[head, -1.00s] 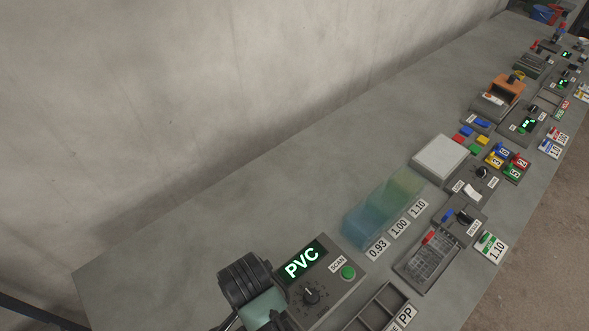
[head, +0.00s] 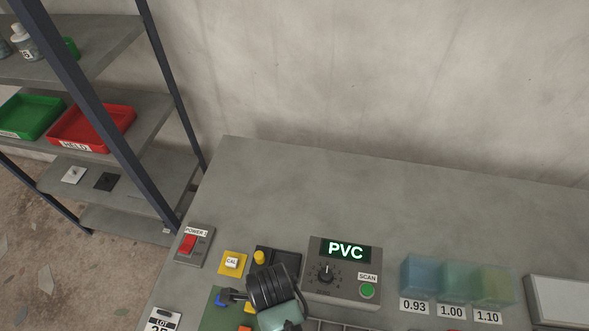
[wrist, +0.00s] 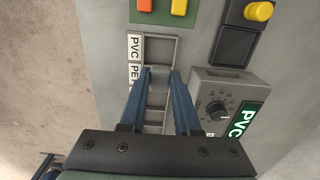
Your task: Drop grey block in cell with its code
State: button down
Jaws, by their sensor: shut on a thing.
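My gripper (wrist: 160,74) shows in the wrist view as two blue fingers, shut on a small grey block (wrist: 158,76) that is mostly hidden between them. Beneath is a grey tray (wrist: 178,52) with a row of cells. Labels beside it read PVC (wrist: 134,46) and PE, the second partly cut off by a finger. The fingers reach over the cells near these labels; the block's height is unclear. The scanner box (head: 330,288) has a lit display reading PVC (head: 346,250), a dial and a green SCAN button (head: 367,290). In the head view my arm hides most of the tray.
A red POWER switch (head: 187,244) and a yellow CAL block (head: 232,262) lie left of the scanner. Coloured translucent tanks (head: 450,280) marked 0.93, 1.00 and 1.10 stand to its right. A shelf with green and red trays (head: 95,125) is at left. The bench's back is clear.

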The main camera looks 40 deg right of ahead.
jog(key=f, duration=0.5)
jog(key=shift+w+a+f, duration=0.15)
jog(key=shift+w+f, duration=0.05)
jog(key=shift+f, duration=2.35)
jog(key=shift+s, duration=0.1)
jog(key=shift+f+b, duration=0.35)
jog(key=shift+f, duration=0.25)
jog(key=c, duration=0.9)
grip_release()
